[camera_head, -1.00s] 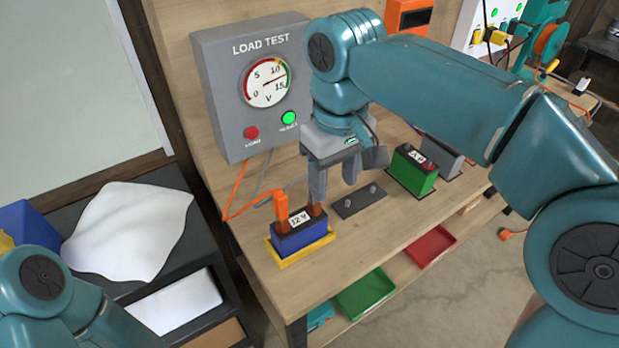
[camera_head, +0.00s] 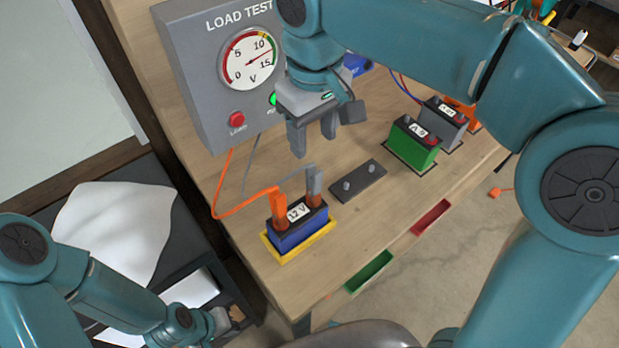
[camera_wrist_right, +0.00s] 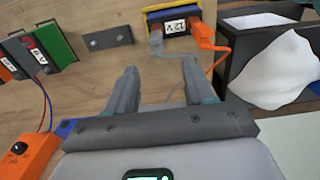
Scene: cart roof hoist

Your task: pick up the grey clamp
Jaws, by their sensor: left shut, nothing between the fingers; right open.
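The grey clamp (camera_head: 314,184) stands upright on the right-hand terminal of the blue 12 V battery (camera_head: 298,234), with a grey cable running from its top. In the right wrist view the grey clamp (camera_wrist_right: 156,42) is ahead of the fingers, towards the left one. My right gripper (camera_head: 313,143) is open and empty, above and behind the clamp, apart from it. Its two fingers (camera_wrist_right: 160,76) point towards the battery in the wrist view. An orange clamp (camera_head: 279,208) grips the other terminal. My left gripper (camera_head: 232,318) is shut and empty at the lower left, away from the battery.
The load tester (camera_head: 205,75) stands behind the battery. A dark plate with two studs (camera_head: 358,182) lies right of it. Green (camera_head: 414,143) and grey (camera_head: 444,122) batteries stand farther right. Orange and grey cables cross the bench. A black cabinet with white cloth (camera_head: 115,225) is left.

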